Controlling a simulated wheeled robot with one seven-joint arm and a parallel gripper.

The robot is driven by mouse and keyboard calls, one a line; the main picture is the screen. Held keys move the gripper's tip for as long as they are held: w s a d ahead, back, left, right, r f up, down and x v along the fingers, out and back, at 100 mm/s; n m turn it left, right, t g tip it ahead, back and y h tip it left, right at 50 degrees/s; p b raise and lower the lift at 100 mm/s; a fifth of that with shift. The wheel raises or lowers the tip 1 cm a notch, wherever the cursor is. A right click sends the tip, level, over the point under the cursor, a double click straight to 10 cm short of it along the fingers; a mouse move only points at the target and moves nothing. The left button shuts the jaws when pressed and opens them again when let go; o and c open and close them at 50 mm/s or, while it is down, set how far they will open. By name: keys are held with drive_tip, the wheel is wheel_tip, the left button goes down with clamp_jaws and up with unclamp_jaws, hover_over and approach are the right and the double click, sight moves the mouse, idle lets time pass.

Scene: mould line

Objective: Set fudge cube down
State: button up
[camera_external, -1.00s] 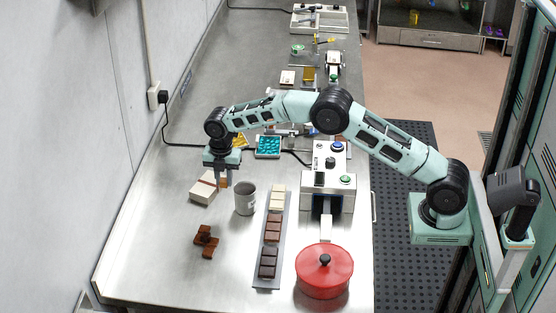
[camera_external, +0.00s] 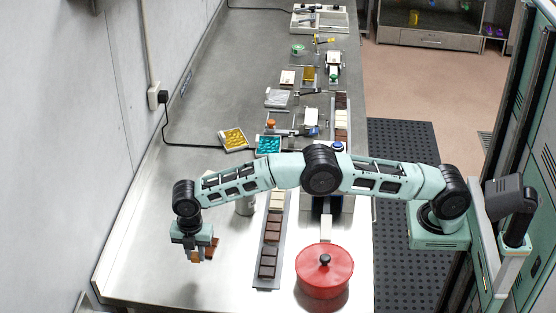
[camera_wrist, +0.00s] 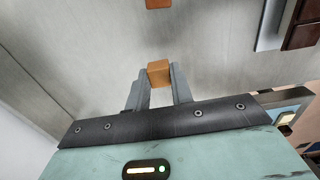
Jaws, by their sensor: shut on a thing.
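The fudge cube (camera_wrist: 159,73), a small light-brown block, is held between the two finger tips of my gripper (camera_wrist: 158,82) in the wrist view. In the external view my gripper (camera_external: 196,258) points down over the left front of the metal table, and the cube is largely hidden by the fingers. Darker brown pieces (camera_external: 213,243) show right beside and partly behind my gripper. One brown piece (camera_wrist: 159,3) shows at the top edge of the wrist view, apart from the held cube. I cannot tell whether the cube touches the table.
A rack of chocolate bars (camera_external: 269,252) stands to the right, with a red lidded pot (camera_external: 324,272) beyond it. A grey cup (camera_external: 246,207) is partly hidden by my arm. The table (camera_external: 155,270) left of and in front of my gripper is bare.

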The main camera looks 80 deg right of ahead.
sight(199, 273)
drive_tip(key=shift+f+p, duration=0.6)
drive_tip(key=shift+f, duration=2.2)
drive_tip(key=shift+f, duration=0.15)
drive_tip(key=o, duration=0.9)
drive_tip(key=shift+o, duration=0.2)
